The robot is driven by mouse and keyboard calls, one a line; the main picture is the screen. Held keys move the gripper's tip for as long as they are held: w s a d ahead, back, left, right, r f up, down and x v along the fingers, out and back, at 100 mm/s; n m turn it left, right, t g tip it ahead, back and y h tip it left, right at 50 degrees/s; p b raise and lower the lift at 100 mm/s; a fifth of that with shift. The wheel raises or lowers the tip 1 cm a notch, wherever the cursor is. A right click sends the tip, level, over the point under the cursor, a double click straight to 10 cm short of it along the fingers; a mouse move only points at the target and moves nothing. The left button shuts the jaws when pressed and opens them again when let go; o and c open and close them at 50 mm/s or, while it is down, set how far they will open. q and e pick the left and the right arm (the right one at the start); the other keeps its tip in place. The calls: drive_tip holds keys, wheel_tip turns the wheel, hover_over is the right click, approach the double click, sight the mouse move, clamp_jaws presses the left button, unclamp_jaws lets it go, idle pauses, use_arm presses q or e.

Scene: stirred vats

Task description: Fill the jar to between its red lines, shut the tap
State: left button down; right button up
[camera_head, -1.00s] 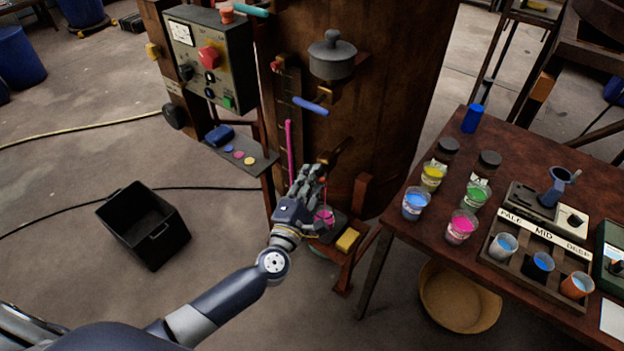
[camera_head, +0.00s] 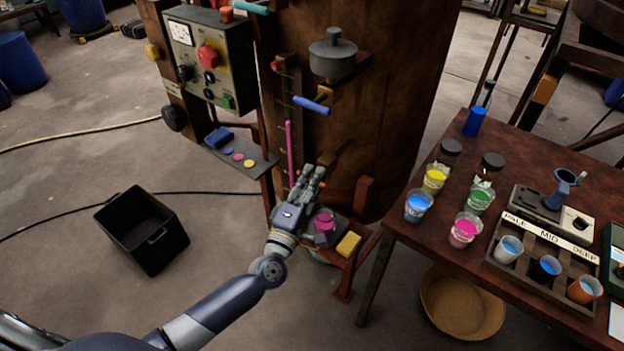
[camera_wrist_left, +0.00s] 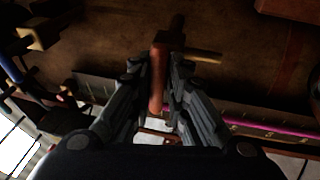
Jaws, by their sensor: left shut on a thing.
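The jar (camera_head: 324,223) stands on the small shelf at the foot of the rusty vat (camera_head: 390,110), with pink liquid in it. Its red lines and exact level are too small to tell. My left gripper (camera_head: 314,174) is just above and left of the jar, at the vat's front. In the left wrist view, my left gripper (camera_wrist_left: 162,108) is shut on a red-brown bar, the tap handle (camera_wrist_left: 160,68). A brass rod (camera_wrist_left: 205,57) sticks out beside it. The spout is mostly hidden. My right gripper is not in view.
A pink sight gauge (camera_head: 289,150) and a blue-handled crank (camera_head: 312,106) are on the vat. A yellow sponge (camera_head: 348,244) lies right of the jar. The table (camera_head: 400,235) at right holds cups of colour. A black bin (camera_head: 128,225) stands on the floor at left.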

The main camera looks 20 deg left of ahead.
use_arm(q)
drive_tip(key=shift+a+r, duration=0.1)
drive_tip(key=shift+r, duration=0.2)
drive_tip(key=c, duration=1.6)
unclamp_jaws()
drive_tip(key=shift+f, duration=0.1)
drive_tip(key=v, duration=1.2)
